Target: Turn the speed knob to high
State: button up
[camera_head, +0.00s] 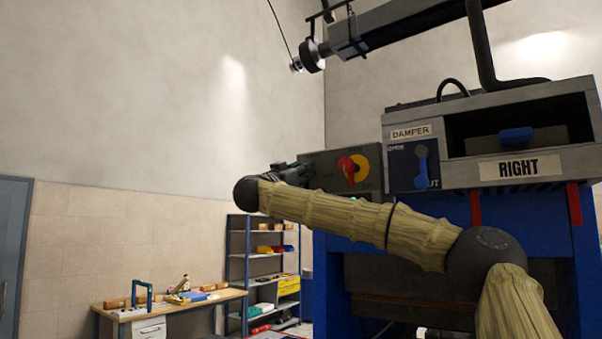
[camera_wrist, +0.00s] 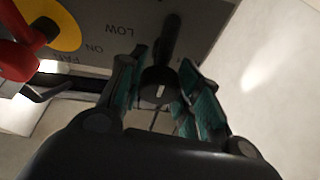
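In the wrist view, the black speed knob (camera_wrist: 158,92) has a short white mark on its face. A dark bar extends above it. The upside-down word LOW is printed on the grey panel (camera_wrist: 103,12) to its left. My gripper (camera_wrist: 163,70) has its teal-padded fingers on either side of the knob, parted, and whether the pads touch it is hard to tell. In the head view, my gripper (camera_head: 290,172) is at the left edge of the control box (camera_head: 318,160), and the speed knob is hidden there.
A red switch on a yellow disc (camera_head: 352,168) is close to my gripper; it also shows in the wrist view (camera_wrist: 18,50). The damper panel (camera_head: 408,168) with a blue lever is to the right. A workbench (camera_head: 170,308) and shelves (camera_head: 262,255) stand at the back left.

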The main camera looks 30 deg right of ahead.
jog(key=shift+c, duration=0.6)
jog(key=shift+f+m+b, duration=0.15)
jog(key=shift+m+b, duration=0.15)
jog(key=shift+b, duration=0.25)
jog(key=shift+m+g+b, duration=0.4)
jog(key=shift+b, duration=0.05)
jog(key=m+g+b, duration=0.2)
jog(key=m+b, duration=0.1)
jog(key=shift+m+h, duration=0.4)
jog(key=m+g+b, duration=0.1)
jog(key=m, duration=0.2)
jog(key=shift+w+a+m+g+b, duration=0.1)
jog(key=shift+m+g+b, duration=0.25)
jog(key=shift+m+g, duration=0.05)
jog(key=shift+m+g+b, duration=0.4)
jog(key=shift+m+g, duration=0.8)
jog(key=shift+m, duration=1.2)
jog(key=shift+y, duration=0.3)
jog(key=o, duration=1)
jog(key=shift+o, duration=0.2)
